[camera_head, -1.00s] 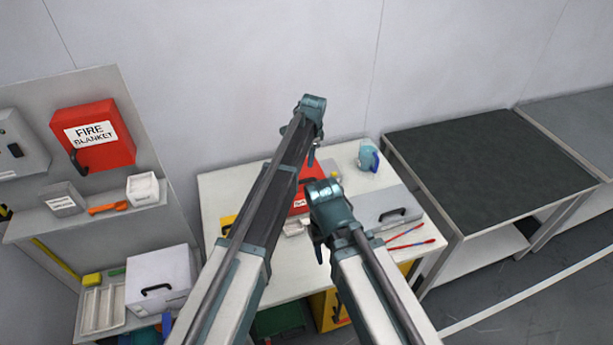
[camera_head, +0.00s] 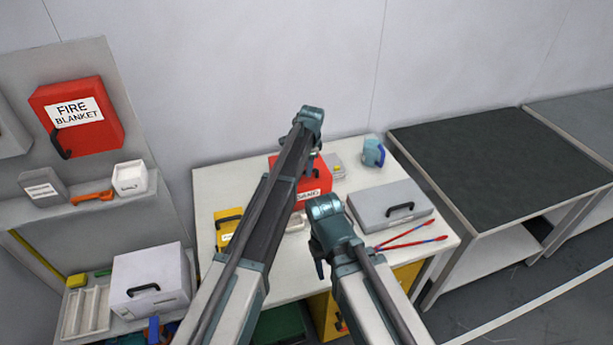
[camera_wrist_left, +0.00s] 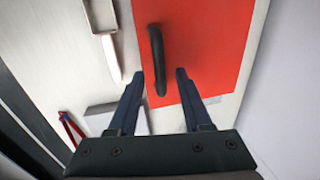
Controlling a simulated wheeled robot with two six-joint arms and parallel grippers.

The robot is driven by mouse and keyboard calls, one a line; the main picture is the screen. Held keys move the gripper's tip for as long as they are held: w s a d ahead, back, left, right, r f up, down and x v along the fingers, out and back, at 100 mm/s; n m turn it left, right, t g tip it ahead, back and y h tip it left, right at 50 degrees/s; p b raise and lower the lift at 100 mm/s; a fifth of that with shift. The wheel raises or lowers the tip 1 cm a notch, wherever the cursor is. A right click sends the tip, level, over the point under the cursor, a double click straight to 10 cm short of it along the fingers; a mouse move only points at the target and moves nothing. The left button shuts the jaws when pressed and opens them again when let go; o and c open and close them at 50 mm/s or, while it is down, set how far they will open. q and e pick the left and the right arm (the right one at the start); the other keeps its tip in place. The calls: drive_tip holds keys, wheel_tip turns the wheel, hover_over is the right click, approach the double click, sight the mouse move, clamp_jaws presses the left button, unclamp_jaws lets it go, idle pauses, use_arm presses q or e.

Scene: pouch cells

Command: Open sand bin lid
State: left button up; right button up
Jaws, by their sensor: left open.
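The red sand bin (camera_head: 316,184) with a white label stands on the white table, partly hidden behind my left arm. In the left wrist view its red lid (camera_wrist_left: 205,50) fills the middle, with a black bar handle (camera_wrist_left: 157,60) on it. My left gripper (camera_wrist_left: 160,74) is open, its two fingertips apart on either side of the handle's near end; contact cannot be told. In the head view my left gripper (camera_head: 309,160) hangs over the bin, mostly hidden by its own arm. My right gripper (camera_head: 319,262) is over the table front, its fingers mostly hidden.
A grey case (camera_head: 375,210), red-blue tongs (camera_head: 412,236), a blue mug (camera_head: 373,152) and a yellow box (camera_head: 227,226) surround the bin. A shelf unit (camera_head: 90,212) stands left. A dark-topped table (camera_head: 490,165) at right is clear.

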use_arm(q)
drive_tip(key=shift+w+f+b, duration=0.1)
drive_tip(key=shift+f+b, duration=0.2)
drive_tip(key=shift+f, duration=0.35)
drive_tip(key=shift+r, duration=0.1)
clamp_jaws()
idle(0.9)
